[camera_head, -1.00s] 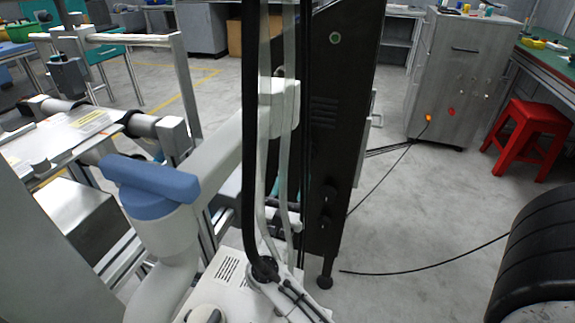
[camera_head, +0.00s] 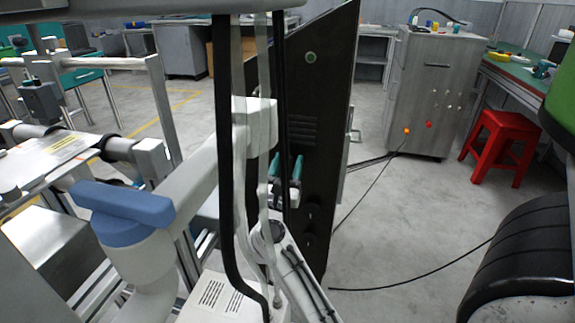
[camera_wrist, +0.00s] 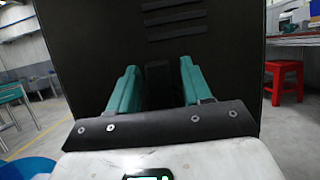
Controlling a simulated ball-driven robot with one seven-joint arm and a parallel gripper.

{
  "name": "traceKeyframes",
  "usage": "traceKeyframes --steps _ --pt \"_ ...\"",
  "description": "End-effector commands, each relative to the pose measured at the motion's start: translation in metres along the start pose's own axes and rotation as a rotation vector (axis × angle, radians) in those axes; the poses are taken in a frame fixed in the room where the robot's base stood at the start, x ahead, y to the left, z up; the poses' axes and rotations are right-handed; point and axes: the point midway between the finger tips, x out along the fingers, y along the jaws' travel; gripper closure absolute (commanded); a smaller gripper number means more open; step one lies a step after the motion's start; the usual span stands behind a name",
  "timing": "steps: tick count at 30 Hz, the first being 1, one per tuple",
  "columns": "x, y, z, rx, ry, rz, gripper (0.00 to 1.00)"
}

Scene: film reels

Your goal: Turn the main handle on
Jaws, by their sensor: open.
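My gripper (camera_head: 286,160) has two teal fingers and points at the tall black cabinet (camera_head: 325,70). In the wrist view the fingers of my gripper (camera_wrist: 158,66) stand apart on either side of a dark upright shape (camera_wrist: 158,88), which may be a handle. It is black on black and hard to make out, and I cannot tell whether the fingers touch it. In the head view two dark knobs (camera_head: 312,212) show faintly on the cabinet, below my gripper. No part is clearly recognisable as the main handle.
A machine frame with rollers (camera_head: 150,155) stands at the left. A red stool (camera_head: 495,145) and a grey cabinet (camera_head: 432,90) are at the back right.

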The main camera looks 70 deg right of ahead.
Motion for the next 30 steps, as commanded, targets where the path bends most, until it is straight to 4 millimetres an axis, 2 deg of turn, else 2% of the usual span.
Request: traceKeyframes --steps 6,21,30 --pt "-0.0001 0.0000 -0.0001 0.000 0.000 0.000 0.53" --pt "-0.0004 0.0001 -0.0001 0.000 0.000 0.001 1.00" --pt "0.0003 0.0011 0.0021 -0.032 0.000 0.014 1.00"
